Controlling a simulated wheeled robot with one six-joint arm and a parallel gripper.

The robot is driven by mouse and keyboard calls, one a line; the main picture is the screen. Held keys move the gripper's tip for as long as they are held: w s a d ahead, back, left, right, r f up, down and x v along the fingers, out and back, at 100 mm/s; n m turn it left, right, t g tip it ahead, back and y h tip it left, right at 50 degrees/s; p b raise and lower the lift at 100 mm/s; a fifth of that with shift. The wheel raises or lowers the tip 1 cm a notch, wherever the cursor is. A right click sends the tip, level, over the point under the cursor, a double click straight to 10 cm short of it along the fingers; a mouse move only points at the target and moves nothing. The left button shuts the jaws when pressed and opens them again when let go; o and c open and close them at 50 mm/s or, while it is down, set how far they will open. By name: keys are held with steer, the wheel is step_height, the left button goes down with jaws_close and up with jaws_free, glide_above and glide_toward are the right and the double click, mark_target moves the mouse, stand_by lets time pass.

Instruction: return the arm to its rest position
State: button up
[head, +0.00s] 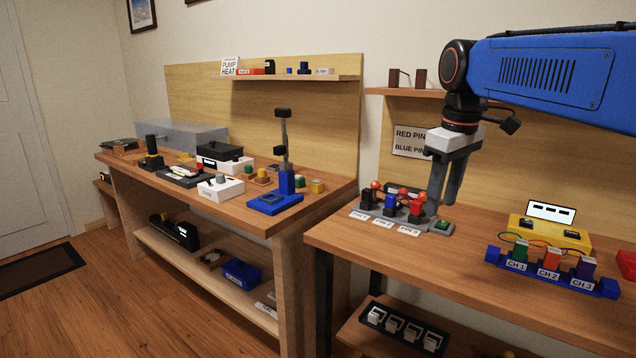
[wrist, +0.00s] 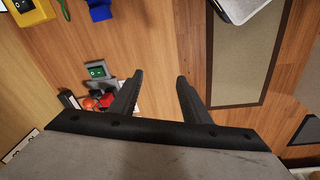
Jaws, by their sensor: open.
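My gripper (head: 441,206) hangs from the blue arm, fingers pointing down, over the right bench. Its fingers are apart and nothing is between them. In the head view they overlap the back right of a switch panel (head: 388,212) with red, blue and black parts; I cannot tell whether they touch it. In the wrist view the two fingers (wrist: 160,78) stand apart over bare wood. The red knobs (wrist: 100,100) and the green button module (wrist: 96,70) lie left of the fingers there.
A yellow box (head: 549,233) and a blue rack of CH modules (head: 552,269) stand to the right on the right bench (head: 440,265). A shelf (head: 420,93) and a sign (head: 411,141) are behind the gripper. The left bench (head: 230,212) holds several devices.

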steer(key=s+d+f+m+t, duration=0.1)
steer(key=s+f+m, duration=0.2)
steer(key=s+f, duration=0.8)
steer(key=s+d+f+m+t, duration=0.2)
steer(key=s+f+m, duration=0.2)
steer(key=s+f, duration=0.6)
step_height(320, 180, down, 2)
steer(key=shift+s+d, duration=0.3)
steer(key=shift+s, duration=0.1)
